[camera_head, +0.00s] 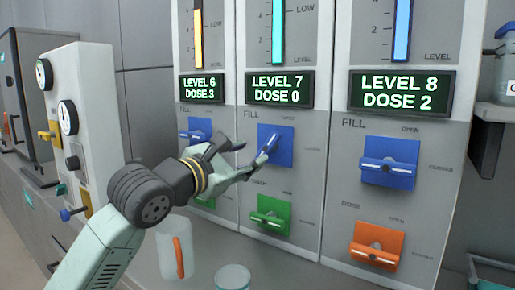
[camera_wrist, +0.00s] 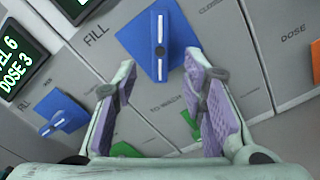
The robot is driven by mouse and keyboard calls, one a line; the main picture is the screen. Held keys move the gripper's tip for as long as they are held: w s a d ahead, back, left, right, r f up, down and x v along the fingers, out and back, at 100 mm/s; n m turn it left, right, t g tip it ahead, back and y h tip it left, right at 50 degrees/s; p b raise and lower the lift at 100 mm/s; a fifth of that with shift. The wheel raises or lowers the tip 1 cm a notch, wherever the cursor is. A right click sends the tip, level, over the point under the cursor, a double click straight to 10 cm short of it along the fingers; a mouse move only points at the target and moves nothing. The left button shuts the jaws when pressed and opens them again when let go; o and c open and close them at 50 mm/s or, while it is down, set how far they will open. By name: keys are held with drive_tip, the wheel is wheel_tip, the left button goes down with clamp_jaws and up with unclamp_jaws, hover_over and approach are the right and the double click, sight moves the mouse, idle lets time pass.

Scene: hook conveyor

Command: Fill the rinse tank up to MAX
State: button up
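Three wall panels each carry a gauge, a green display and levers; no panel name reads clearly as rinse tank. The middle display (camera_head: 280,89) reads LEVEL 7, DOSE 0, with a cyan gauge (camera_head: 278,33) above. Its blue FILL lever (camera_head: 273,142) is turned away from the flat position of the neighbouring levers; it also shows in the wrist view (camera_wrist: 160,48). My gripper (camera_head: 268,158) is at this lever. In the wrist view my gripper (camera_wrist: 159,62) has its purple fingers spread, with the lever between and just beyond the fingertips. No contact is visible.
The left panel's display (camera_head: 202,88) reads LEVEL 6, DOSE 3; the right display (camera_head: 401,93) reads LEVEL 8, DOSE 2. Below are a green lever (camera_head: 269,215) and an orange lever (camera_head: 376,246). A clear cup (camera_head: 165,250) stands by my arm. A gauge box (camera_head: 85,110) is left.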

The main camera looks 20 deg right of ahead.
sight(265, 148)
drive_tip(key=p+x, duration=0.2)
drive_tip(key=x, duration=0.6)
drive_tip(key=shift+w+d, duration=0.2)
drive_tip(key=shift+d, duration=0.05)
drive_tip(key=shift+c, duration=0.5)
clamp_jaws()
